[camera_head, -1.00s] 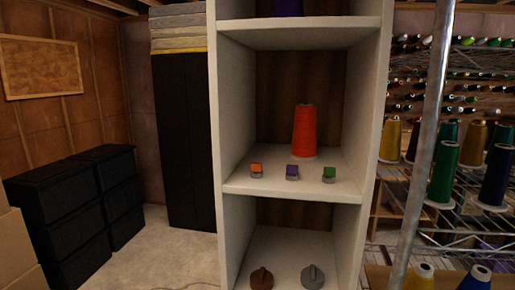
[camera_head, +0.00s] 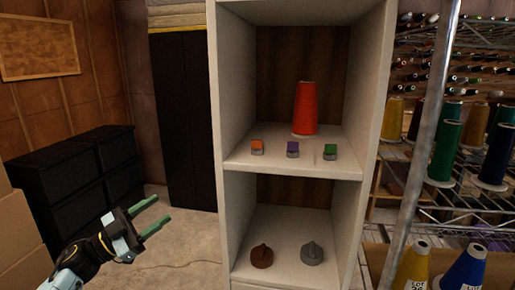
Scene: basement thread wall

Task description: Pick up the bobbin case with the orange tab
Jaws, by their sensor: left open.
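The bobbin case with the orange tab (camera_head: 257,147) sits on the middle shelf near its front edge, at the left of a row of three. Beside it are the bobbin case with the purple tab (camera_head: 293,149) and the bobbin case with the green tab (camera_head: 330,152). My left gripper (camera_head: 151,216) is at the lower left, with its two green fingers apart and nothing between them. It is left of the shelf unit and lower in the picture than the orange-tabbed case, well apart from it. My right gripper is not in view.
An orange thread cone (camera_head: 305,108) stands behind the cases on the white shelf (camera_head: 240,166). A brown object (camera_head: 262,257) and a grey object (camera_head: 312,254) sit on the lower shelf. A metal post (camera_head: 425,130) and thread racks are at right. Black bins (camera_head: 60,180) stand at left.

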